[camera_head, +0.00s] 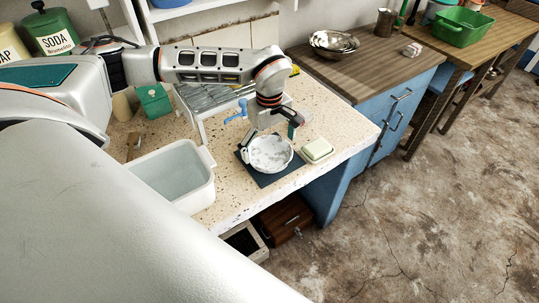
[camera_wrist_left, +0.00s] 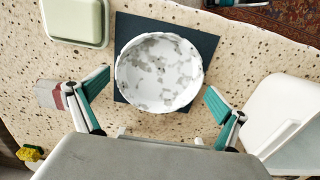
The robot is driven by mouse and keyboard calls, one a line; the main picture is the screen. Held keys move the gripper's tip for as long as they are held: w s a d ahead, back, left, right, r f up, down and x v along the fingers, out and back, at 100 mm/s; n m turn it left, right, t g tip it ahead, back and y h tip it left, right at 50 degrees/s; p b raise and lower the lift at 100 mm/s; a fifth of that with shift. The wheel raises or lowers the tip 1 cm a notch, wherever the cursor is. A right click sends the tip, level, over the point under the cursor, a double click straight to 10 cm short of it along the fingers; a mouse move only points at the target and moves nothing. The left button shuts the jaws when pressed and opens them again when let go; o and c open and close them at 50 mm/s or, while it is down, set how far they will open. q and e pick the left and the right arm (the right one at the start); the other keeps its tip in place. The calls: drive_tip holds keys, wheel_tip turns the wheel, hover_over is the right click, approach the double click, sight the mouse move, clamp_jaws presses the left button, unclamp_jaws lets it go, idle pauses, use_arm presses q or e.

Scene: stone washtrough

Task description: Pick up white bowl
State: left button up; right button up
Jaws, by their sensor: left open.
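The white bowl (camera_head: 270,154), blotched with grey, sits upright on a dark blue mat (camera_head: 287,178) on the speckled stone top. In the left wrist view the bowl (camera_wrist_left: 159,72) shows from above near the middle, with mat (camera_wrist_left: 128,28) around it. My left gripper (camera_head: 269,140) is at the bowl in the head view. In the left wrist view my left gripper (camera_wrist_left: 157,82) is open, its teal-padded fingers spread wide, one on each side of the bowl with gaps. It holds nothing. My right gripper is in neither view.
A pale green soap dish (camera_head: 317,150) stands right beside the mat. A white basin (camera_head: 174,174) is at the left, and a metal rack (camera_head: 207,99) with a blue tap-like item (camera_head: 237,111) is behind. The counter's front edge (camera_head: 305,182) is close.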

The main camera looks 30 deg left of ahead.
use_arm(q)
drive_tip(key=shift+f, duration=0.6)
drive_tip(key=c, duration=1)
drive_tip(key=shift+r, duration=0.1)
drive_tip(key=shift+c, duration=0.2)
